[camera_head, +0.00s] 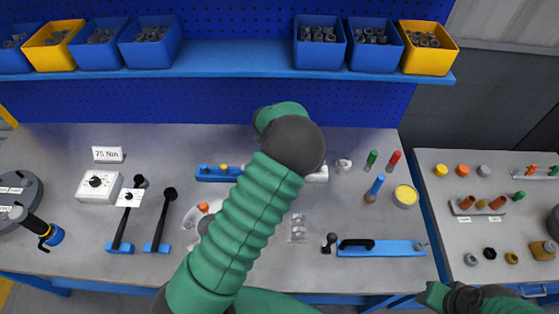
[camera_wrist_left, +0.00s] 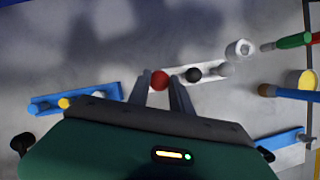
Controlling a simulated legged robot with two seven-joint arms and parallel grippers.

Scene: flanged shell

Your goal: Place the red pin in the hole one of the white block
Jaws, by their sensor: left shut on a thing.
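The red pin (camera_wrist_left: 160,79) shows as a red round head between the two fingers of my left gripper (camera_wrist_left: 160,88), which is shut on it. The white block (camera_wrist_left: 209,73) extends right from the fingertips, with a black round piece and a grey one along it. The pin is at the block's left end; whether it is in a hole or above it I cannot tell. In the head view my left arm hides the gripper and pin, and only the right end of the white block (camera_head: 318,174) shows. My right arm shows at the lower right, its fingers unclear.
A blue block (camera_head: 215,173) lies left of the white block. A shelf with bins (camera_head: 320,44) runs along the back.

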